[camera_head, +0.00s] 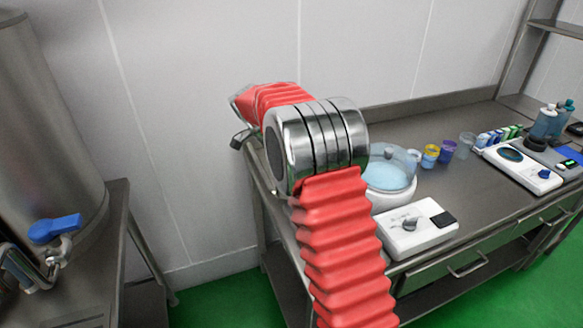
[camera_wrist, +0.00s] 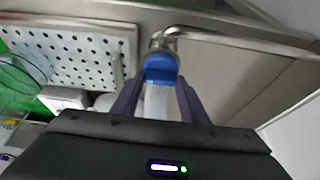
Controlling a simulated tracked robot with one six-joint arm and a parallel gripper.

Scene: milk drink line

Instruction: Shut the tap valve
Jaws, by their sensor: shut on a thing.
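In the wrist view a blue tap handle (camera_wrist: 161,70) sits below the end of a bent metal pipe (camera_wrist: 225,36). The two dark fingers of my gripper (camera_wrist: 160,86) are shut on either side of it. A pale strip shows between the fingers below the blue; I cannot tell what it is. In the head view a tap with a blue lever (camera_head: 54,228) is fitted low on a steel tank (camera_head: 45,110) at the left, clear of my arm. My fingers do not show there, and I cannot tell whether both views show the same tap.
A steel bench (camera_head: 440,185) at the right bears a white device with a knob (camera_head: 415,228), a round lidded device (camera_head: 388,178), small cups and bottles. A perforated plate (camera_wrist: 75,52) and a glass vessel (camera_wrist: 20,75) show in the wrist view. Green floor lies between the benches.

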